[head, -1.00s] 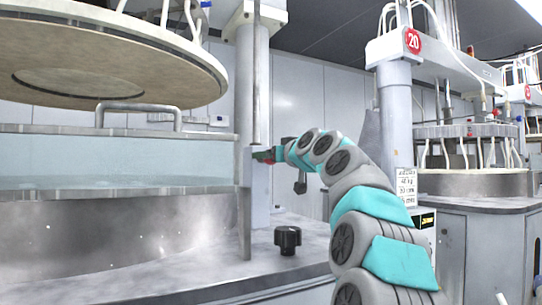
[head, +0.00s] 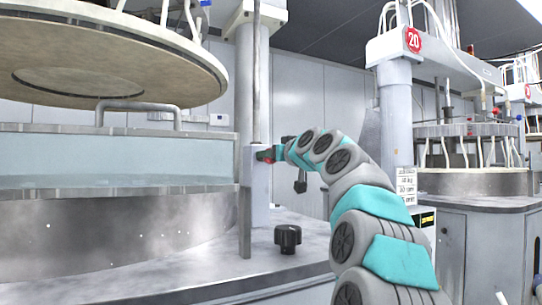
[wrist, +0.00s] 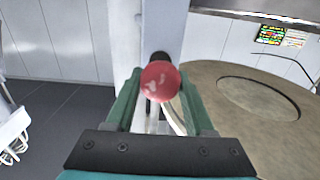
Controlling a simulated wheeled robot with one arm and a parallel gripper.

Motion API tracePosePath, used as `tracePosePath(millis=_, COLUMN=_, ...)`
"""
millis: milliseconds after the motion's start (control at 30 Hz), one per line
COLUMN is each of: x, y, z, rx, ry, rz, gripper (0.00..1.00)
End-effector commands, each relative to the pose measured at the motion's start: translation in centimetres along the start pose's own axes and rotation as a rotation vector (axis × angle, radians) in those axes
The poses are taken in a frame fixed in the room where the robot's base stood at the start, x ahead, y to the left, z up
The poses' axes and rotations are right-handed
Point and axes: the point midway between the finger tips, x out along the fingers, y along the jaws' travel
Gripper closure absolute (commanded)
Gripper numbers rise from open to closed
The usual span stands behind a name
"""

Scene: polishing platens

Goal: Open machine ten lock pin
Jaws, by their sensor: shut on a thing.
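The lock pin shows as a round red knob (wrist: 160,81) with a dark collar behind it, set on a grey upright post (wrist: 163,25). In the wrist view the knob sits between the two green fingers of my gripper (wrist: 160,92), which is shut on it. In the head view my gripper (head: 267,154) reaches the post beside the near machine, and only a little red of the knob (head: 268,160) shows. The rest of the pin is hidden. I see no number ten on this machine.
A large round upper platen (head: 110,60) hangs raised at the left, above a basin (head: 110,160) with a metal handle bar (head: 140,106). A black knob (head: 288,239) stands on the grey deck below my arm.

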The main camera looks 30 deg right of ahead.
Motion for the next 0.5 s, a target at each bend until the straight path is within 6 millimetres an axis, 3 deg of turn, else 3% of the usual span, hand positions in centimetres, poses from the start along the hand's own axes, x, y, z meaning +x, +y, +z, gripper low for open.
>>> tracePosePath(millis=367, x=-0.1, y=0.0, z=0.1, rx=0.000, ry=0.000, rz=0.000, gripper=1.00)
tracePosePath(millis=500, x=-1.4, y=0.0, z=0.2, rx=-0.001, ry=0.004, rz=0.000, gripper=1.00)
